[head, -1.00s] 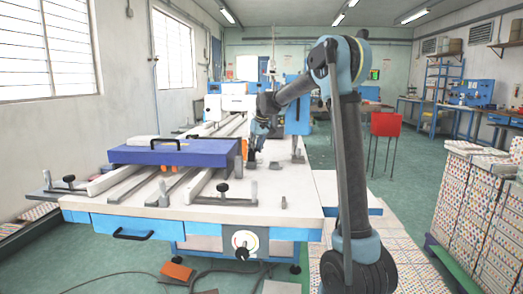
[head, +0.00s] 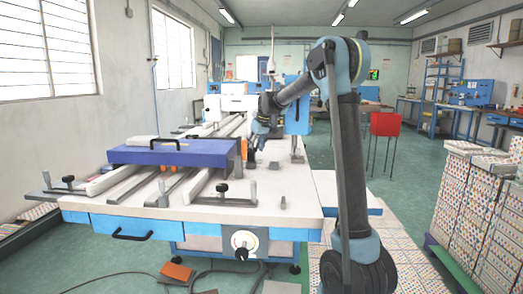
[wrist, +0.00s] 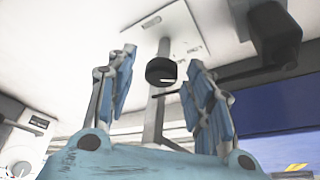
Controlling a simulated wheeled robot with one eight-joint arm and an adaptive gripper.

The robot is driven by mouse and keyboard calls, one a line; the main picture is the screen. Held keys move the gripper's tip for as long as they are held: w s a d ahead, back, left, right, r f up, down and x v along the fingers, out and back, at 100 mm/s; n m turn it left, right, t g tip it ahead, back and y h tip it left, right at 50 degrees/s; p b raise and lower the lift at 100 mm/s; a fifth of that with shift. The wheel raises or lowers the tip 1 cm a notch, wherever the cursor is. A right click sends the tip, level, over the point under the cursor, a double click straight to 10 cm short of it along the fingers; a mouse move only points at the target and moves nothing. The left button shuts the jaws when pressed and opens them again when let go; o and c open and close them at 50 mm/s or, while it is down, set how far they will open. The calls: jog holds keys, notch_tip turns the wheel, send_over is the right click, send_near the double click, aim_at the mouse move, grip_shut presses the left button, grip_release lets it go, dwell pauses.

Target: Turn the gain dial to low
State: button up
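My gripper (head: 257,139) is above the table top, behind and above that dial. In the wrist view my gripper (wrist: 160,92) is open, its two blue fingers apart. A black-capped post (wrist: 160,71) shows between the fingers, beside a marked plate (wrist: 178,30) whose lettering is too blurred to read. I see no contact with it. A pale round knob (wrist: 18,169) shows at lower left.
A purple block with a black handle (head: 175,152) lies across the rails at the left of the white table (head: 290,190). Small clamps and posts stand on the table. A red stand (head: 385,124) and stacked patterned boxes (head: 465,205) are to the right.

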jog(key=v, duration=1.1)
jog(key=shift+r, duration=0.4)
jog(key=shift+s+d, duration=0.1)
